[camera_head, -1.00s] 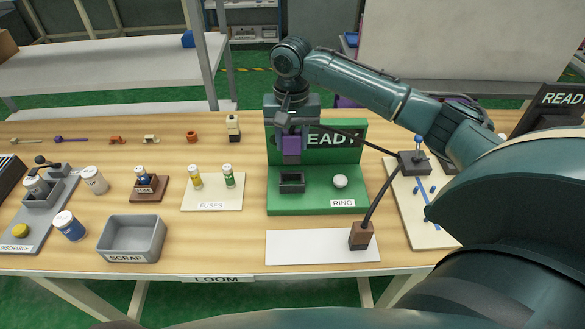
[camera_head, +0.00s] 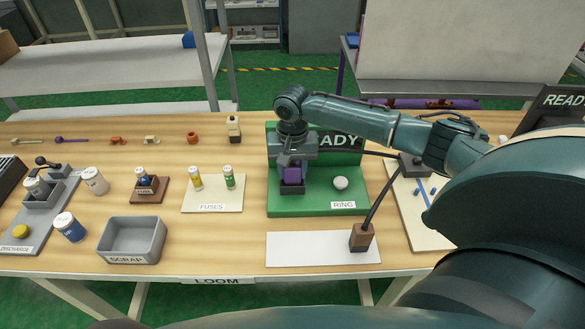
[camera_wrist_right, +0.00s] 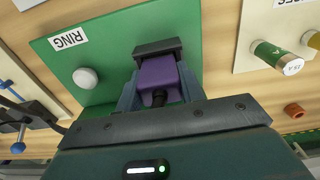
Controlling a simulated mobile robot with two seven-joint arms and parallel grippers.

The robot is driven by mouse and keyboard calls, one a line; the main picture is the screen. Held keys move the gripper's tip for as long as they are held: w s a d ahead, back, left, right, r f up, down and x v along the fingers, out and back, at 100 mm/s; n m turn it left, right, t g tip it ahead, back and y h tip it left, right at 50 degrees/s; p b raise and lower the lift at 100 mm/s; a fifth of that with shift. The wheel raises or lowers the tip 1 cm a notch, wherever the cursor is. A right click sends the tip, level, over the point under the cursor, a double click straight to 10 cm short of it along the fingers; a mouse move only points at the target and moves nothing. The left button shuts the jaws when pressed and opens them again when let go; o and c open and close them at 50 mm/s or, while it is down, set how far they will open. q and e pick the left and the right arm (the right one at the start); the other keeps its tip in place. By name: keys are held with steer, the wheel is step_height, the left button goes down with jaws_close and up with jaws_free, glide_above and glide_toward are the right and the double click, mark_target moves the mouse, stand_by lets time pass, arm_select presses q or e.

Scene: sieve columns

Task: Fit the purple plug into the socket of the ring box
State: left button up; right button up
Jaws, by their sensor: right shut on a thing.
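The purple plug (camera_head: 292,175) is held by my right gripper (camera_head: 291,170), which is shut on it and points down over the ring box. In the right wrist view the plug (camera_wrist_right: 160,78) sits between the fingers, with its far end at the dark socket (camera_wrist_right: 156,47). In the head view only the front of the socket (camera_head: 291,188) shows below the plug. I cannot tell how deep the plug is in it. The green ring box (camera_head: 315,206) has a RING label and a white round button (camera_head: 340,183). My left gripper is not in view.
A white mat (camera_head: 310,250) with a brown block (camera_head: 362,237) and a dark cable lies in front. The fuse board (camera_head: 212,203) and grey scrap bin (camera_head: 132,239) are to the left. A board with blue pegs (camera_head: 418,232) stands to the right.

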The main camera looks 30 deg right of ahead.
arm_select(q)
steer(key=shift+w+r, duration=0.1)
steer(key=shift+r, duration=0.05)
arm_select(e)
steer(key=shift+f, duration=0.1)
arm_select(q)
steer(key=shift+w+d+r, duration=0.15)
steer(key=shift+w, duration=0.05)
arm_select(e)
steer(key=o, duration=1)
steer(key=shift+r, duration=0.2)
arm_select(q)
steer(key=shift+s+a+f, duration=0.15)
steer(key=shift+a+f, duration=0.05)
arm_select(e)
step_height(320, 180, up, 12)
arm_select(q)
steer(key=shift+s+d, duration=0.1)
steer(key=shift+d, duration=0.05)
arm_select(e)
steer(key=shift+s+f, duration=0.1)
steer(key=shift+f, duration=0.05)
